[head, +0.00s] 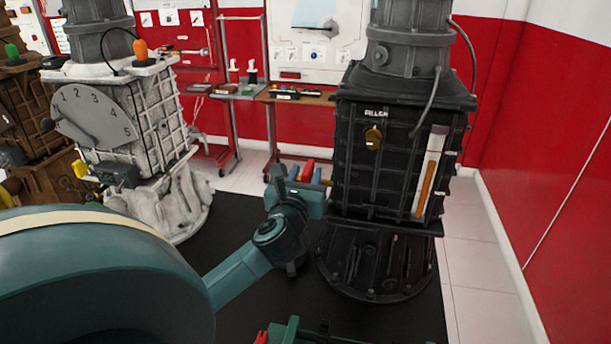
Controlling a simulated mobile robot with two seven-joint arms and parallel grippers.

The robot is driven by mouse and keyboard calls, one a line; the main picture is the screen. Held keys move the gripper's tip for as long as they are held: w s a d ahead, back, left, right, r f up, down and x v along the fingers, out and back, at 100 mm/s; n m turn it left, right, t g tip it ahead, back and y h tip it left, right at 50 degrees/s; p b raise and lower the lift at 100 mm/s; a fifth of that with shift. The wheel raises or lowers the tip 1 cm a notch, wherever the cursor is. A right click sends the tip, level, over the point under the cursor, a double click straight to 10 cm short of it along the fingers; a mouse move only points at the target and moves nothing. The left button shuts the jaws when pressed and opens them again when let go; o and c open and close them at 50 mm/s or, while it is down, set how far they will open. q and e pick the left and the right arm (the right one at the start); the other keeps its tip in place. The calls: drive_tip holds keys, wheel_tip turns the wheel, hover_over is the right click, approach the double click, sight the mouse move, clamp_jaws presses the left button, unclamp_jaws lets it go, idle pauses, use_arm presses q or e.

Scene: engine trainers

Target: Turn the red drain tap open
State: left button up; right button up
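The black engine trainer (390,185) stands right of centre, with a filler label and brass cap (373,137) on its front. At its lower left side a small red piece, which looks like the red drain tap (308,168), shows beside a brass-coloured stub. My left gripper (304,177) is at this spot, its blue fingers on either side of the red piece. Whether they press on it is too small to tell. The tap's far side and mount are hidden. Teal parts that look like my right arm (330,336) show at the bottom edge; its fingers are not clear.
A white trainer (130,120) with a numbered dial stands at left, a brown one (40,140) beyond it. Benches with small items (298,96) stand behind. A red and white wall (550,140) closes the right side. A black mat (225,235) covers the floor.

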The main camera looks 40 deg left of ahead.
use_arm(q)
clamp_jaws()
use_arm(e)
drive_tip(key=shift+s+f, duration=0.1)
drive_tip(key=shift+s, duration=0.05)
